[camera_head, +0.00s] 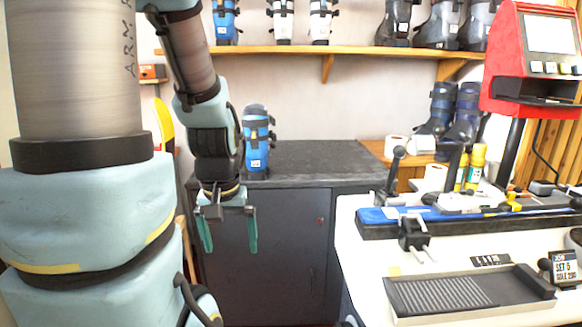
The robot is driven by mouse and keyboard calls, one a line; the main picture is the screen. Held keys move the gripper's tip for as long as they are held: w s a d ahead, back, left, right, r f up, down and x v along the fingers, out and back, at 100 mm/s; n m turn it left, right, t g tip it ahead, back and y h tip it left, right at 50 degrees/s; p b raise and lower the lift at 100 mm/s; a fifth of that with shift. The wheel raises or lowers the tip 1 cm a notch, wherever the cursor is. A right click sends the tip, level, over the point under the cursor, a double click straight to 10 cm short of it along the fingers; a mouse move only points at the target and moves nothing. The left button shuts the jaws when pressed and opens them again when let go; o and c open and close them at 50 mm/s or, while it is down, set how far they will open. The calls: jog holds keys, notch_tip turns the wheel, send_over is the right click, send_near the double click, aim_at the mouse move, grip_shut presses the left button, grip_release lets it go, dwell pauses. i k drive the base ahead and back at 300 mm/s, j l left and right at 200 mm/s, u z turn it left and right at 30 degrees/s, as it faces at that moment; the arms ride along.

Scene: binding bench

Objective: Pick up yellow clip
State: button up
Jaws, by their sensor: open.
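A small yellow piece (513,206), possibly the yellow clip, shows at the right on the bench, by the right part of the blue and black binding jig (372,217). It is too small for me to make out its shape. My gripper (229,247) hangs pointing down in front of the dark cabinet, left of the white bench. Its two green fingers are apart, with nothing between them. It is well away from the yellow piece.
The white bench (352,246) carries a ribbed grey tray (440,292), upright black levers and yellow bottles (476,165). A red machine (506,58) stands at the right. A blue boot (257,140) stands on the dark cabinet (310,158), whose top is otherwise clear.

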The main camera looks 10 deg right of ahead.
aim_at(510, 195)
jog(key=l+u, duration=0.1)
jog(key=u, duration=0.5)
jog(key=k+l+u, duration=0.2)
jog(key=l+u, duration=0.2)
jog(key=k+l+u, duration=0.6)
jog(key=k+l, duration=0.75)
jog(key=k+l+u, duration=0.2)
jog(key=k+l, duration=0.8)
